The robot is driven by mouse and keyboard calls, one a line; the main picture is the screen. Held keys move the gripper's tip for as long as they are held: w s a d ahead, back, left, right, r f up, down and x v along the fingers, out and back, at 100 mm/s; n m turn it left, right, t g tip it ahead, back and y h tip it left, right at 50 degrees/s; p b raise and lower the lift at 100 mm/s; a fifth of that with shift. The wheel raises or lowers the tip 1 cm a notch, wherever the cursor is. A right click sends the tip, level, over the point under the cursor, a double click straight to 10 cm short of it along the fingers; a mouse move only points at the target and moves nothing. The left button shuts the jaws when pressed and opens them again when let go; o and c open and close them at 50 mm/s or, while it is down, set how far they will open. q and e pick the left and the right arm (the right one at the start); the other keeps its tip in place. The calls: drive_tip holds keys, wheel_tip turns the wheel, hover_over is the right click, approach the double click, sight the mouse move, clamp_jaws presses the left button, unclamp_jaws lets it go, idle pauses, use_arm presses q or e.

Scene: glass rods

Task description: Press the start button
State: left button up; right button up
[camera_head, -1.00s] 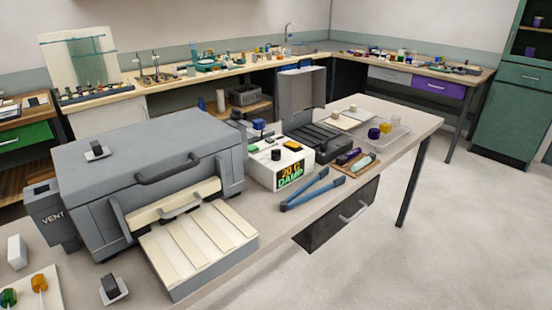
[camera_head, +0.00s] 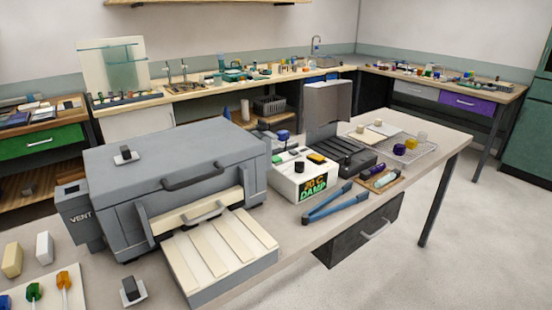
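A white control box (camera_head: 290,185) stands on the near bench, its front display (camera_head: 314,189) reading "20 C DAMP". On its top are a black knob (camera_head: 299,167), a yellow piece (camera_head: 316,158) and a small green piece at the left edge. No label shows which of these is the start button. A large grey lidded machine (camera_head: 170,175) with a front handle stands left of the box. A black switch on a white base (camera_head: 126,155) sits on its lid, and a similar switch (camera_head: 131,291) sits on the bench in front. Neither gripper is in view.
A slatted cream tray (camera_head: 220,255) juts from the machine's front. Blue tongs (camera_head: 335,204) lie before the control box. A black open case (camera_head: 343,152) and a clear tray (camera_head: 408,150) stand to the right. Colored-handled rods (camera_head: 64,281) lie at front left. Floor at right is clear.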

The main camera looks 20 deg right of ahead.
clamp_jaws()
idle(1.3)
